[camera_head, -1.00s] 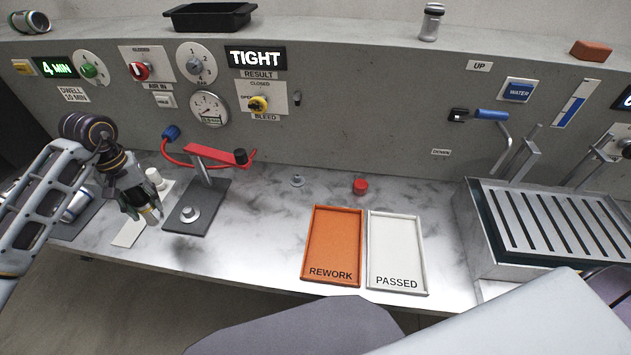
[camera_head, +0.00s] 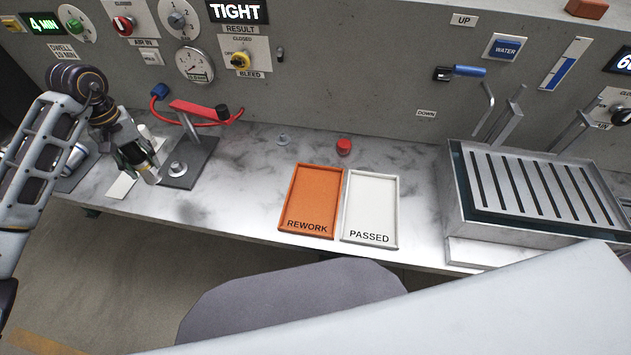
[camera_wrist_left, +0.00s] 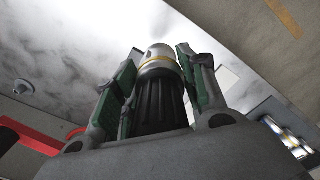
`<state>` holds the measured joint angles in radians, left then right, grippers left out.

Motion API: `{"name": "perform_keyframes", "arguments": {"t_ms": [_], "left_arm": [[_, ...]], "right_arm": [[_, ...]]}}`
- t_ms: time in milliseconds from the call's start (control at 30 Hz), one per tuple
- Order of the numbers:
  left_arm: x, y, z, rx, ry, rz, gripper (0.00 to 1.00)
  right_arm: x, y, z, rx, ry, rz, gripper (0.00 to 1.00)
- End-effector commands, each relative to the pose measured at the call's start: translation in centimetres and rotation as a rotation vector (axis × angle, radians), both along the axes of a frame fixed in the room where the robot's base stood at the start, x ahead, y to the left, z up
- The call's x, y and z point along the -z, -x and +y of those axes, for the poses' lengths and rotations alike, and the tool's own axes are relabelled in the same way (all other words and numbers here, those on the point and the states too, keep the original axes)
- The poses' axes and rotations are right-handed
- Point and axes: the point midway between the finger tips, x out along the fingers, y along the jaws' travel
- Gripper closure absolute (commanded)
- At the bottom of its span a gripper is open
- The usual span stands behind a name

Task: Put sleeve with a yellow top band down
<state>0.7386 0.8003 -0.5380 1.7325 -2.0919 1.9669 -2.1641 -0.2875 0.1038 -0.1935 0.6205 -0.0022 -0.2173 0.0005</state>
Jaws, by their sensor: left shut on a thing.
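My left gripper (camera_head: 148,172) is shut on the sleeve with a yellow top band, just left of the red-clamp fixture and above the bench. In the left wrist view the sleeve (camera_wrist_left: 158,62) is a silver-grey cylinder with a thin yellow band, between the green-sided fingers of the gripper (camera_wrist_left: 160,54). In the head view the fingers hide most of the sleeve. The orange REWORK tray (camera_head: 291,203) and the white PASSED tray (camera_head: 346,212) lie side by side on the bench, both empty. My right gripper is not in view.
The fixture has a dark base (camera_head: 196,168), a metal disc (camera_head: 178,169) and a red clamp bar (camera_head: 196,109). A white pad (camera_head: 121,187) lies beside it. A red cap (camera_head: 344,146) stands behind the trays. A slotted metal basin (camera_head: 535,190) fills the right. Bench between fixture and trays is clear.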

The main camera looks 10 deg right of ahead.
Motion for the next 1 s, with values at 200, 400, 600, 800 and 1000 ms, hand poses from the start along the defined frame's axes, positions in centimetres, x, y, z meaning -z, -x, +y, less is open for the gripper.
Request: {"name": "perform_keyframes", "arguments": {"t_ms": [200,400,600,800,1000], "left_arm": [[-0.04,0.70,0.50,-0.017,-0.001,-0.002,0.87],[-0.10,0.95,0.67,-0.034,0.000,-0.003,0.87],[-0.09,0.94,0.65,-0.036,0.000,-0.003,0.87],[-0.09,0.94,0.64,-0.036,0.000,-0.002,0.87],[0.00,0.94,0.62,-0.035,0.000,-0.002,0.87]], "right_arm": [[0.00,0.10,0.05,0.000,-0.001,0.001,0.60],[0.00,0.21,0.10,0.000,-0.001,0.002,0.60],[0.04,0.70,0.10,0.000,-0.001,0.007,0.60],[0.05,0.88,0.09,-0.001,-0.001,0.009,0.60],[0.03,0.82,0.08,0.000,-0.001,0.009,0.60]]}}
